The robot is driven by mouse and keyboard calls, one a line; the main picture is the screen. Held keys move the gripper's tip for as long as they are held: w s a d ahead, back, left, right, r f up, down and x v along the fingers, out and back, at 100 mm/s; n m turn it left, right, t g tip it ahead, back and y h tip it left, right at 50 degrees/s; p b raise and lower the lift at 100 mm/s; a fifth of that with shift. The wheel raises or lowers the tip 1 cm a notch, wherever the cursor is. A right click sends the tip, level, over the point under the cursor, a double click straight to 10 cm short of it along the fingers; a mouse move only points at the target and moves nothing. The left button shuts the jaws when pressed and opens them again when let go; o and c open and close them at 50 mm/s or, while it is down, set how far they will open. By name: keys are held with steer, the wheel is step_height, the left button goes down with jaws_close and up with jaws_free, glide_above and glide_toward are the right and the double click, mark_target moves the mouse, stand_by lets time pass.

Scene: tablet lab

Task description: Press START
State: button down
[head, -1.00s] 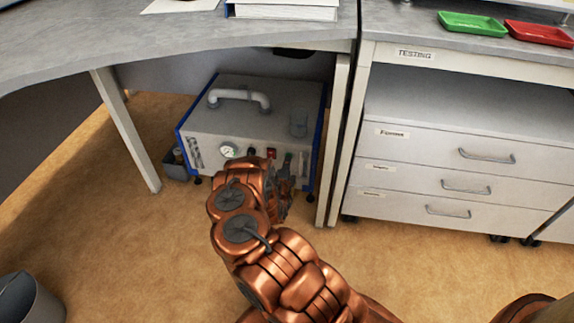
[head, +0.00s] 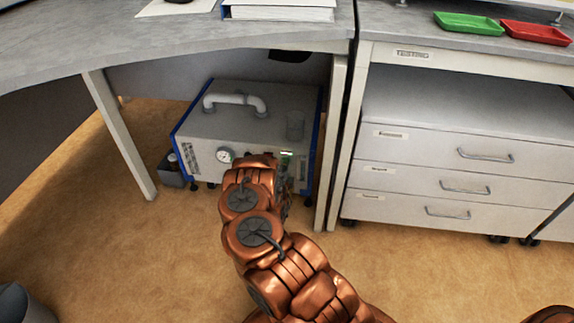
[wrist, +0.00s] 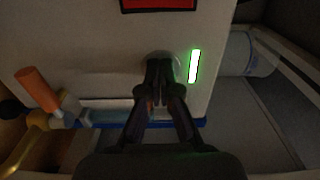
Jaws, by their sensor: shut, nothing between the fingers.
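A grey boxed machine (head: 240,128) with blue edges and a white top handle stands on the floor under the desk. Its front has a round gauge (head: 225,156) and a small lit green light (head: 286,153). In the wrist view, my gripper (wrist: 160,66) is shut and empty. Its fingertips are at a round fitting (wrist: 163,58) on the pale panel and overlap it; they look in contact. A bright green bar (wrist: 194,66) glows right beside it. No START label is readable. In the head view my arm hides the fingertips and part of the panel.
A red part with a dark frame (wrist: 158,4) shows at the wrist view's top edge. An orange-handled valve (wrist: 38,90) is at left. A desk leg (head: 120,135) and a drawer cabinet (head: 440,185) flank the machine. The desk top (head: 90,38) overhangs it.

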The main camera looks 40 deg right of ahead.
steer(key=shift+w+d+r, duration=0.1)
steer(key=shift+d+r, duration=0.25)
steer(key=shift+r, duration=0.15)
steer(key=v, duration=0.8)
steer(key=shift+a+f, duration=0.35)
steer(key=shift+f, duration=0.1)
stand_by(0.3)
